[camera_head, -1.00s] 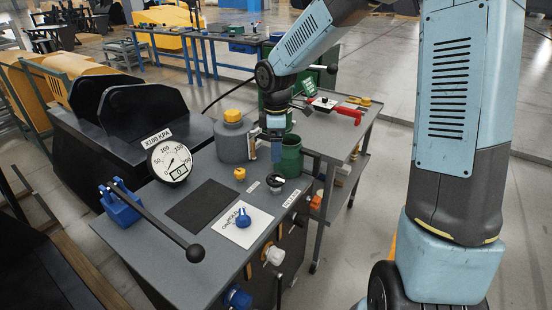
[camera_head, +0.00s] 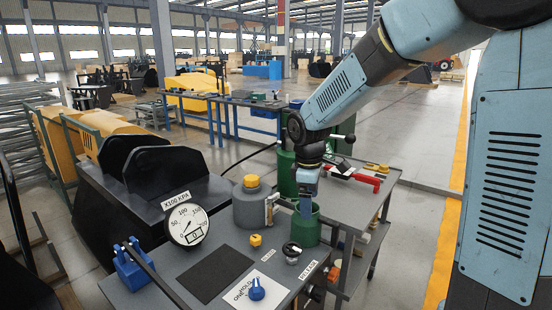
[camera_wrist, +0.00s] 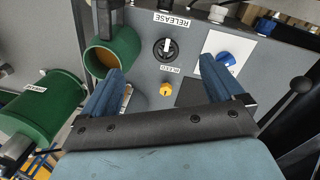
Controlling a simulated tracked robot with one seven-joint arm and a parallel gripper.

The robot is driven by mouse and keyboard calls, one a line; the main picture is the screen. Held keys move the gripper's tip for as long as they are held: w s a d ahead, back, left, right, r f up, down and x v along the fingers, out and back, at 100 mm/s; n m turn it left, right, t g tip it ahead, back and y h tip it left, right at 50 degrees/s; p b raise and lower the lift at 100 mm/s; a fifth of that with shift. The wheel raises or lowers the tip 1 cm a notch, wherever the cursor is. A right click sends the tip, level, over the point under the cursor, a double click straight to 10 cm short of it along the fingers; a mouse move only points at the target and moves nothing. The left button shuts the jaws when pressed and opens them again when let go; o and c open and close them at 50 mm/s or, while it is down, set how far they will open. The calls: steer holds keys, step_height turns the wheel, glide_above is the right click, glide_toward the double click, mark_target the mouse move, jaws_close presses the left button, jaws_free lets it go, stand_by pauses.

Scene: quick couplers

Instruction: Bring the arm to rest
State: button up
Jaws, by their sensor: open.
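My gripper (camera_head: 306,203) hangs from my bent arm, above the back right of the grey bench (camera_head: 180,290), in front of the green cup in the head view. In the wrist view my gripper (camera_wrist: 160,70) shows two blue fingers spread wide with nothing between them. The open green cup (camera_wrist: 112,58) is beyond the left finger in that view. A black release knob (camera_wrist: 166,48) and a yellow bleed knob (camera_wrist: 167,89) show on the bench between the fingers. I cannot tell how high the fingertips are above the bench.
The pressure gauge (camera_head: 187,225), the grey bottle with yellow cap (camera_head: 251,204) and the blue manifold knob (camera_head: 257,289) stand on the bench. A side cart (camera_head: 349,205) with a red tool (camera_head: 366,178) is behind right.

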steer(key=s+d+r+m+t, duration=0.1)
steer(key=s+d+r+m, duration=0.3)
steer(key=s, duration=0.3)
steer(key=s+d+r+m+t, duration=0.2)
steer(key=s+d+r+m, duration=0.2)
steer(key=s, duration=0.4)
steer(key=s+d+r+m+t, duration=0.1)
steer(key=s+d+r+m, duration=0.3)
steer(key=s+d+m, duration=0.1)
steer(key=shift+s+d+r+m+t+y, duration=0.15)
steer(key=shift+s+d+m+t+y, duration=0.2)
steer(key=shift+s+m, duration=0.65)
